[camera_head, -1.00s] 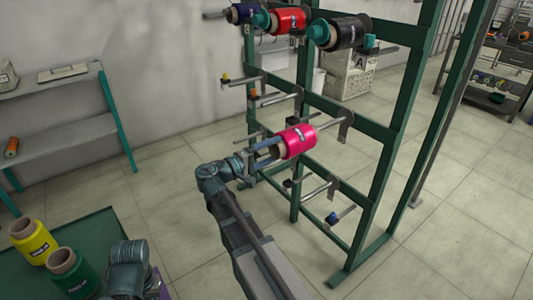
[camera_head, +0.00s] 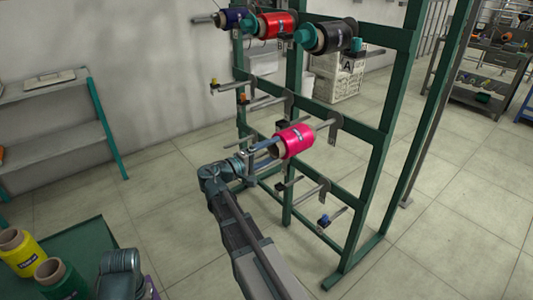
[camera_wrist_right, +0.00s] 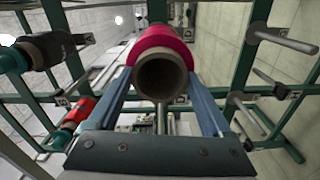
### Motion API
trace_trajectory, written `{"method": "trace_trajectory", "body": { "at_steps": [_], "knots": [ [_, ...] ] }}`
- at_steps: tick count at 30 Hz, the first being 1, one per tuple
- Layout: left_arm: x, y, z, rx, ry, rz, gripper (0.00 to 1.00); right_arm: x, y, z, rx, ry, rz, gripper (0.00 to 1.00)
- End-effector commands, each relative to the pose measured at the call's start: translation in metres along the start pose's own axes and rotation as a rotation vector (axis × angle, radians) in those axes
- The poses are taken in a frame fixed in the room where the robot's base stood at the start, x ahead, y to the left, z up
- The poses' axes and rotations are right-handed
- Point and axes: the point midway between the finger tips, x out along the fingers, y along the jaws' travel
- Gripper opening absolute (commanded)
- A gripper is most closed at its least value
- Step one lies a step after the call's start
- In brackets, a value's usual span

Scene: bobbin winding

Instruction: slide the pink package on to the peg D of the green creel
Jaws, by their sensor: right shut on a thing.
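The pink package (camera_head: 296,140), a pink cone of yarn on a brown cardboard tube, is held level in front of the green creel (camera_head: 385,150). My right gripper (camera_head: 262,148) is shut on its near tube end. In the right wrist view the fingers (camera_wrist_right: 160,108) lie on both sides of the open tube mouth (camera_wrist_right: 160,77). A grey peg (camera_head: 325,124) shows just beyond the far end of the pink package, roughly in line with it. My left gripper is out of view.
Dark blue, red (camera_head: 275,25) and black (camera_head: 338,36) packages sit on the upper pegs. Bare pegs (camera_head: 310,192) stick out below the pink one. Yellow (camera_head: 19,252) and green (camera_head: 58,279) packages stand on a green surface at lower left.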

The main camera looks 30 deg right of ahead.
Motion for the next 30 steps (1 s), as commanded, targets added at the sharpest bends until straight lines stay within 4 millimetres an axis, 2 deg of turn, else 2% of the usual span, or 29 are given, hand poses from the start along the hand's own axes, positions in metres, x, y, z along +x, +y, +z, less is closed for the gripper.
{"method": "trace_trajectory", "body": {
  "at_steps": [15,30],
  "knots": [
    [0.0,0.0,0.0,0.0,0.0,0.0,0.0,0.033,0.001,0.0,0.0,-0.001,0.002,0.07],
    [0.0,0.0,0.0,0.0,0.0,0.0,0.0,0.038,0.0,0.0,0.0,-0.001,0.002,0.07]
  ]
}}
